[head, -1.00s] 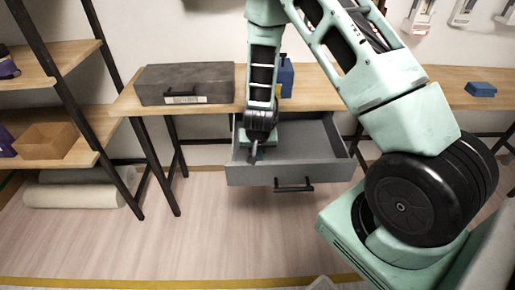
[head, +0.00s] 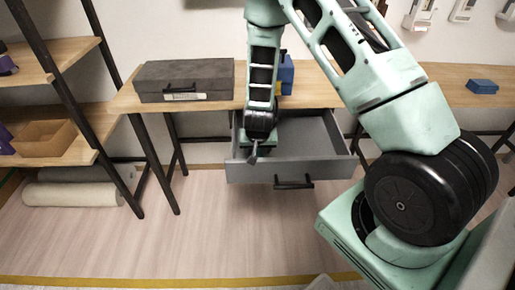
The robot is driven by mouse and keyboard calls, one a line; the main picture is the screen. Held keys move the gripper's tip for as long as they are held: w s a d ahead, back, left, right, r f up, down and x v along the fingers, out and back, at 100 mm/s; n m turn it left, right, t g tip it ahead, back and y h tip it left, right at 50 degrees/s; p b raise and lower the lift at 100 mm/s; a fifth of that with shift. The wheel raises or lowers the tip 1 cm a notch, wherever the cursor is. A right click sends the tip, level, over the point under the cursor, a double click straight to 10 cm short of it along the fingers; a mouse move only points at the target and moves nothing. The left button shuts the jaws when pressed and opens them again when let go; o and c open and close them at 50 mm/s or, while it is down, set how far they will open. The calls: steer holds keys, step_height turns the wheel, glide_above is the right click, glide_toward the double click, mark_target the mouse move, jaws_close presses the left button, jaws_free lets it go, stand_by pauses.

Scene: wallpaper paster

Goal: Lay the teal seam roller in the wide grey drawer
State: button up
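The wide grey drawer (head: 335,168) is pulled open under the wooden workbench, its black handle facing me. My gripper (head: 253,154) points down at the left part of the drawer, with its tip near the inside of the front panel. My arm hides much of that part of the drawer. A small pale green patch shows beside the gripper; I cannot tell whether it is part of my gripper or the teal seam roller. The roller cannot be made out for sure anywhere. The fingers are too small and dark to show whether they are open or shut.
On the bench (head: 370,97) stand a dark grey case (head: 205,77), a blue object (head: 286,75) partly behind my arm, and a small blue box (head: 482,86). A shelf at left holds a cardboard box (head: 42,140). The drawer's right part looks empty.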

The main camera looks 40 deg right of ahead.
steer(key=p+v, duration=0.4)
steer(key=v, duration=1.3)
steer(key=shift+r, duration=0.2)
steer(key=shift+s+a, duration=0.1)
